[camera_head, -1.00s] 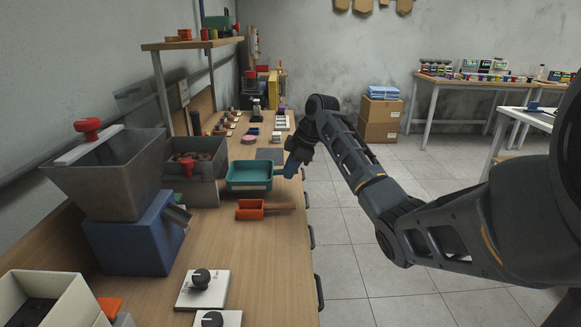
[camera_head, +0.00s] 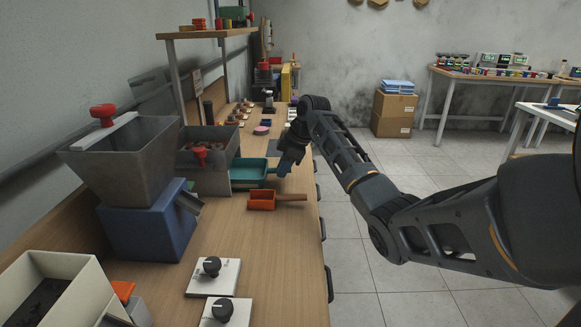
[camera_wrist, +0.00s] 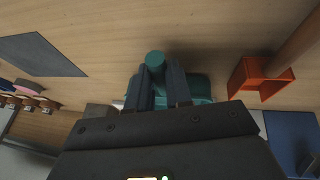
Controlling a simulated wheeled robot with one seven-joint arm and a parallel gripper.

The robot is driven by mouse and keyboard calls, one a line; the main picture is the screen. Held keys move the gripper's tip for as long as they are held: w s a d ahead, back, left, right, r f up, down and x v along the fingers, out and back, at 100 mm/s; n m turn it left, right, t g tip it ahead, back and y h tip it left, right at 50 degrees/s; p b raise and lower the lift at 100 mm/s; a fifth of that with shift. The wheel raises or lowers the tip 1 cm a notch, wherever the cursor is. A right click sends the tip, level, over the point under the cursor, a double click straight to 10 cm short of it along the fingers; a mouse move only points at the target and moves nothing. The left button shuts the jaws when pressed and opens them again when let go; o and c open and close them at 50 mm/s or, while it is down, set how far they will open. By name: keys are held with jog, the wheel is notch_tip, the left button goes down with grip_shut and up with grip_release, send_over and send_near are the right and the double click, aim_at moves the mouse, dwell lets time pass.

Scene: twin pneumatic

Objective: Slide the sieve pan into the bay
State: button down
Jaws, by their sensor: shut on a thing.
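The sieve pan (camera_head: 250,171) is a teal tray with a handle. In the head view its left end lies at the lower right side of the grey box unit (camera_head: 210,148), partly covered by it. The opening of the bay under the box is not clearly visible. My gripper (camera_head: 285,170) is at the right of the pan, shut on its handle. In the wrist view the round teal handle end (camera_wrist: 155,60) sticks out between the two dark fingers of my gripper (camera_wrist: 165,85), and most of the pan is hidden behind the gripper body.
An orange scoop (camera_head: 262,200) with a wooden handle lies just in front of the pan. A blue mill with a grey hopper (camera_head: 125,165) stands nearer on the left. White knob panels (camera_head: 214,277) sit on the near bench. A dark mat (camera_head: 280,148) lies beyond the pan.

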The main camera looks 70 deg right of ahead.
jog(key=shift+w+a, duration=0.7)
jog(key=shift+w, duration=1.05)
jog(key=shift+w+a, duration=0.75)
jog(key=shift+w, duration=0.95)
jog(key=shift+w+a, duration=0.7)
jog(key=shift+w, duration=1.05)
jog(key=shift+f, duration=0.2)
jog(key=c, duration=1)
grip_release()
jog(key=shift+o, duration=0.2)
jog(key=v, duration=0.8)
jog(key=shift+s+f, duration=0.1)
